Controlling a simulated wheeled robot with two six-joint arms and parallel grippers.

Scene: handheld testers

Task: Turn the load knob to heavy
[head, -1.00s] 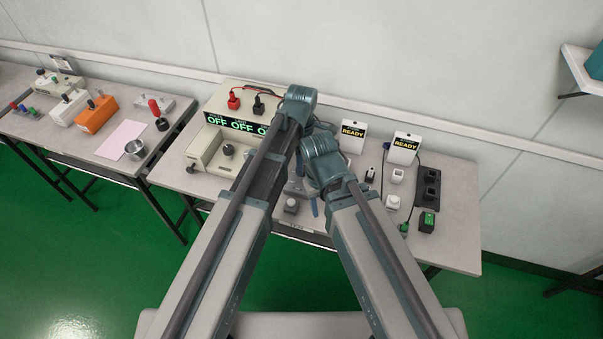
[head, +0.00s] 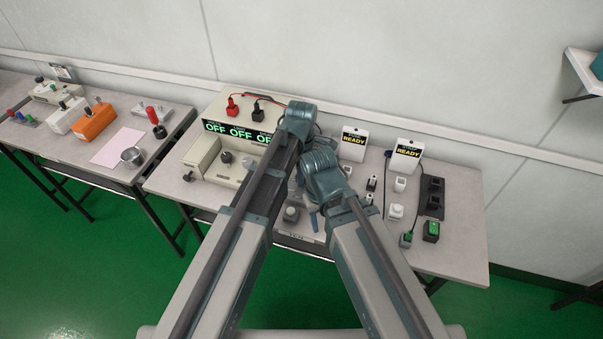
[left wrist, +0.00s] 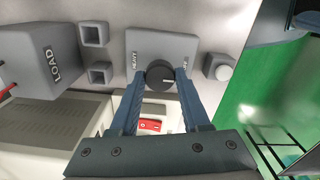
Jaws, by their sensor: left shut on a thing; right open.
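The load knob (left wrist: 160,75) is a round black knob with a white pointer line, on a grey plate (left wrist: 148,44) in the left wrist view. HEAVY is printed to its left; the lettering to its right is partly covered. The pointer is toward the right. My left gripper (left wrist: 161,82) is shut on the knob, one blue finger on each side. In the head view the knob and my left gripper are hidden behind my arms. My right gripper (head: 313,221) is open; only a bit of blue finger shows below its wrist, apart from the knob.
In the head view, a tester reading OFF (head: 235,105) stands left, and two READY units (head: 353,143) stand right.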

